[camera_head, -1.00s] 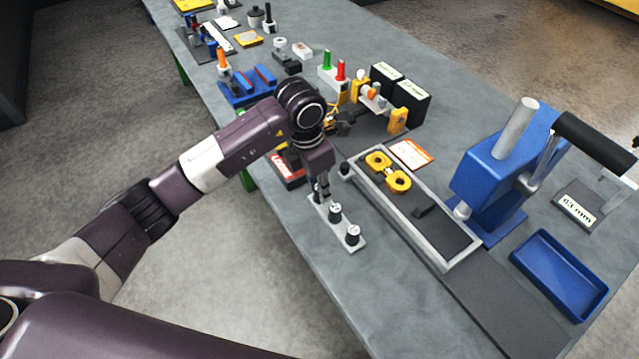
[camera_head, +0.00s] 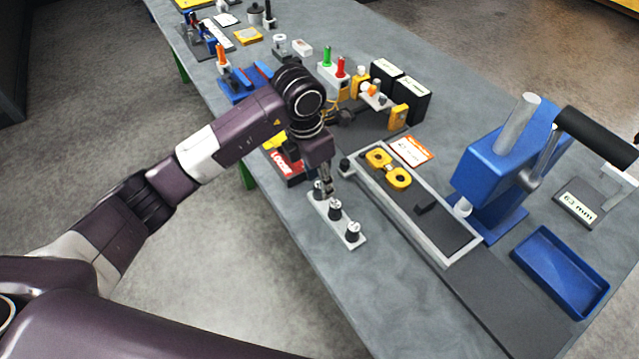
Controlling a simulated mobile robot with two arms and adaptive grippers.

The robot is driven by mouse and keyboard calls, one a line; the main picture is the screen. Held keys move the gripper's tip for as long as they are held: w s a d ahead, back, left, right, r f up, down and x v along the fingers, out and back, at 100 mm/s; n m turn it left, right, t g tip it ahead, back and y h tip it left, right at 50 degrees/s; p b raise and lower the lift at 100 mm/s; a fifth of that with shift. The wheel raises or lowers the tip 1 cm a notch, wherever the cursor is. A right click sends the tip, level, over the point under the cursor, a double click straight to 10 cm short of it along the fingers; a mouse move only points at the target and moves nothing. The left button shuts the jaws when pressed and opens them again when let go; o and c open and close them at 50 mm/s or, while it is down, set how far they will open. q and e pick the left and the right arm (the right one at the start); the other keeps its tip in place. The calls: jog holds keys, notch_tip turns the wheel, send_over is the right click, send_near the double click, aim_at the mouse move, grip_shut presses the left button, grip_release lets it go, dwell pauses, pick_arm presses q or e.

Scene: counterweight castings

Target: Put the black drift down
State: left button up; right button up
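My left gripper (camera_head: 327,182) points down over the far end of a small pale rack (camera_head: 343,225). A dark peg with a silver top (camera_head: 318,188) stands at that end, right at the fingertips. Two more such pegs, one in the middle (camera_head: 334,213) and one at the near end (camera_head: 352,232), stand upright in the rack, clear of the gripper. I cannot tell which of these is the black drift. The fingers are small and partly overlap the far peg, so their opening and any grip are unclear. My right gripper is not in view.
Right of the rack is a grey-rimmed tray (camera_head: 420,225) with yellow parts (camera_head: 388,170). Beyond it stand a blue press (camera_head: 495,180) and an empty blue bin (camera_head: 562,272). A block with green and red handles (camera_head: 335,78) is farther back. Bare bench lies in front of the rack.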

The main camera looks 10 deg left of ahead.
aim_at(314, 199)
pick_arm(q)
notch_tip(314, 199, up, 10)
jog(key=s+a+b, duration=0.1)
jog(key=b, duration=0.2)
jog(key=shift+r, duration=0.15)
